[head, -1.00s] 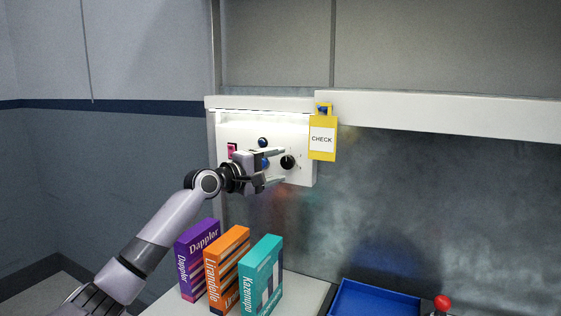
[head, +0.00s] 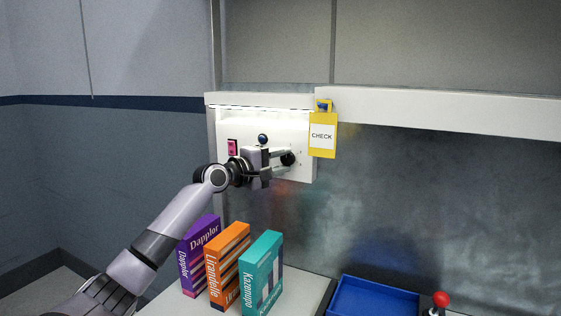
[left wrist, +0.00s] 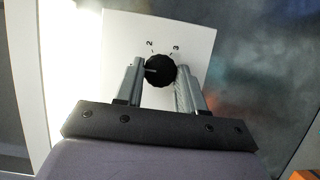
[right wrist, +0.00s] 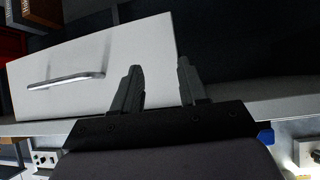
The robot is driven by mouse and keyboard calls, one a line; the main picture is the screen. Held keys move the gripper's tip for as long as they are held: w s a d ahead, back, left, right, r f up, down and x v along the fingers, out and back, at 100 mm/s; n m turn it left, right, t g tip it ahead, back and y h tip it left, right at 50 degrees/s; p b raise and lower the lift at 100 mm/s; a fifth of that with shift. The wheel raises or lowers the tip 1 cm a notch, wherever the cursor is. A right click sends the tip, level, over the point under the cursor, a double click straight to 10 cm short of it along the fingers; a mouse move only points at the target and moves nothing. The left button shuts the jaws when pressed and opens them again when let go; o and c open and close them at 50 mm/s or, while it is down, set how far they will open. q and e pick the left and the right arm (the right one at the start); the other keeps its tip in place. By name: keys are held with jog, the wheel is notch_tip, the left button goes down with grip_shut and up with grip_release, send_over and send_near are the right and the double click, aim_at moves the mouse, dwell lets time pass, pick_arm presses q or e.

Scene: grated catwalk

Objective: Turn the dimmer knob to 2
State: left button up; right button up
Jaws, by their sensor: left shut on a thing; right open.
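The black dimmer knob (head: 288,158) is on the right part of a white wall panel (head: 306,172). In the left wrist view the knob (left wrist: 160,71) sits between the two fingers, with a light pointer line on its left side and the marks 2 and 3 printed beyond it. My left gripper (head: 283,162) is shut on the knob; it also shows in the left wrist view (left wrist: 160,75). My right gripper (right wrist: 160,80) is open and empty, seen only in the right wrist view, before a pale drawer front with a bar handle.
The panel also carries a pink-red switch (head: 232,147) and a dark blue button (head: 263,139). A yellow CHECK tag (head: 322,136) hangs beside the panel. Purple (head: 199,256), orange (head: 228,266) and teal (head: 262,273) boxes stand below. A blue tray (head: 373,299) and red-topped joystick (head: 441,299) are lower right.

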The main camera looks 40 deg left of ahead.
pick_arm(q)
jog(key=shift+r+m+g+p, duration=0.25)
jog(key=shift+m+g+p, duration=0.15)
jog(key=shift+m+p, duration=0.45)
jog(key=shift+m+g+p, duration=0.3)
jog(key=shift+m+p, duration=0.15)
jog(key=shift+m, duration=0.2)
jog(key=m+g+y, duration=0.1)
jog(key=m, duration=0.2)
jog(key=shift+d+r+m+y, duration=0.1)
jog(key=shift+m+y, duration=0.2)
jog(key=shift+d+m+g+y, duration=0.1)
jog(key=shift+m+g+y, duration=0.6)
jog(key=shift+m, duration=0.6)
jog(key=o, duration=1)
jog(key=shift+o, duration=0.2)
